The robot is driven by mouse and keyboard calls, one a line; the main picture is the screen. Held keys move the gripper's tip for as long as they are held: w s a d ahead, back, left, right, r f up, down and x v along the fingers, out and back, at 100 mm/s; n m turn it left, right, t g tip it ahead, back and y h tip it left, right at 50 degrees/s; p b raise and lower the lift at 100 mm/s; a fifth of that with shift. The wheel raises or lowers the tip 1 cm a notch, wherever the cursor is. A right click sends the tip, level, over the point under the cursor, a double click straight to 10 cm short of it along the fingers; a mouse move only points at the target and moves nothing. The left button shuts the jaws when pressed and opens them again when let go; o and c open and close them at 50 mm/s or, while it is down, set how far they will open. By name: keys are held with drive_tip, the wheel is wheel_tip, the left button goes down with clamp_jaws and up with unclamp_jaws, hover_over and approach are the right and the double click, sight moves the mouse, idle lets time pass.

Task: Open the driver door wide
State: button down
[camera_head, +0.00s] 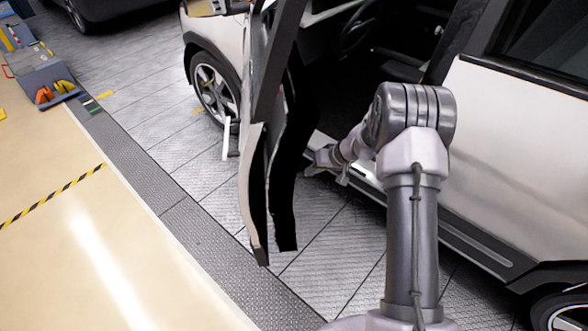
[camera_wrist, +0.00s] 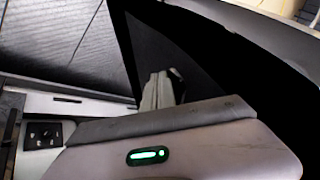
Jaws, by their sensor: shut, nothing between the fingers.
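The driver door (camera_head: 254,165) stands swung out from the white car, seen nearly edge-on in the head view, with a clear gap between it and the door opening (camera_head: 345,75). My gripper (camera_head: 309,164) is shut and empty, in that gap on the inner side of the door, pointing left towards it. Whether it touches the door I cannot tell.
The car's white rear side (camera_head: 510,150) is to the right of my arm. The front wheel (camera_head: 212,92) is beyond the door. Grey floor plates (camera_head: 165,130) to the door's left are clear. A grey cart-like unit (camera_head: 42,75) stands at the far left.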

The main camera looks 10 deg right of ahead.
drive_tip(key=w+a+f+b, duration=0.2)
drive_tip(key=w+a+f, duration=0.2)
drive_tip(key=a+f, duration=0.3)
drive_tip(key=shift+a+f, duration=0.2)
drive_tip(key=shift+a, duration=0.4)
